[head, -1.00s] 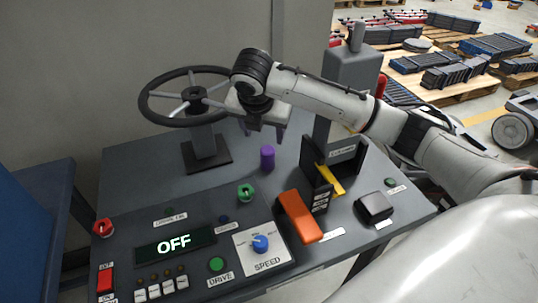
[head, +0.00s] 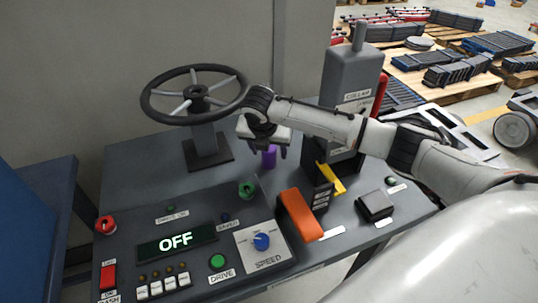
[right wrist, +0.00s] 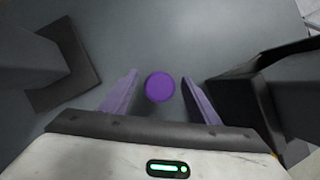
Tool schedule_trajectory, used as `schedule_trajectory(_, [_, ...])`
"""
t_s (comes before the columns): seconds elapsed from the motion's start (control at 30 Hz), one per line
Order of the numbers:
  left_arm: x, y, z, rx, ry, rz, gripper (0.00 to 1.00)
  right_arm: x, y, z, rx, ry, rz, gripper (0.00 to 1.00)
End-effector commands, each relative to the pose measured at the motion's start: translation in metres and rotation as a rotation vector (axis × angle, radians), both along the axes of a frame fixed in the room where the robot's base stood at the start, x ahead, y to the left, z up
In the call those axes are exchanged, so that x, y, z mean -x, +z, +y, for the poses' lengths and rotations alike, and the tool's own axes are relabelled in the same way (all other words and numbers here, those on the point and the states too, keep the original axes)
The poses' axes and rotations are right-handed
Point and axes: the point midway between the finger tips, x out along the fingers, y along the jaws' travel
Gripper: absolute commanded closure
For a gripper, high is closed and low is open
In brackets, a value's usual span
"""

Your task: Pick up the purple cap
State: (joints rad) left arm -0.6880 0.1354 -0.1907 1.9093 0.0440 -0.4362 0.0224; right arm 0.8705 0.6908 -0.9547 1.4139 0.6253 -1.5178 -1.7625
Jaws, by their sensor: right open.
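The purple cap (head: 269,158) is a small upright cylinder on the grey console top, right of the steering wheel post. In the head view, my right gripper (head: 265,152) is just over it and hides its upper part. In the right wrist view the cap's round top (right wrist: 160,87) lies between the two open fingers of the gripper (right wrist: 160,77), with a gap on each side. The gripper holds nothing. I cannot tell whether the fingertips reach below the cap's top. My left gripper is not in view.
The steering wheel (head: 194,95) stands left of the gripper. A grey column (head: 350,90) and a dark bracket with a yellow lever (head: 331,178) stand close on the right.

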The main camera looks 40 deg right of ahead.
Motion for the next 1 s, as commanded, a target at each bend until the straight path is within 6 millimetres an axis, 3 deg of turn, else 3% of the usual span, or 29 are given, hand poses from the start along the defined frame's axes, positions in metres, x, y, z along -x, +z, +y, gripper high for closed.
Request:
schedule_trajectory(0.17, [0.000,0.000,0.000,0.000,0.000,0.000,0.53,0.000,0.000,0.000,-0.001,0.000,-0.001,0.46])
schedule_trajectory(0.4, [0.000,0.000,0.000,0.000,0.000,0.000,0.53,0.000,0.000,0.000,-0.001,0.000,-0.001,0.87])
schedule_trajectory(0.77, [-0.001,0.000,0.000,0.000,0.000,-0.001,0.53,-0.001,0.004,0.000,-0.001,0.000,-0.003,0.88])
schedule_trajectory(1.0, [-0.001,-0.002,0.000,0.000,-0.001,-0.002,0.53,-0.001,0.030,0.001,-0.002,0.001,-0.005,0.88])
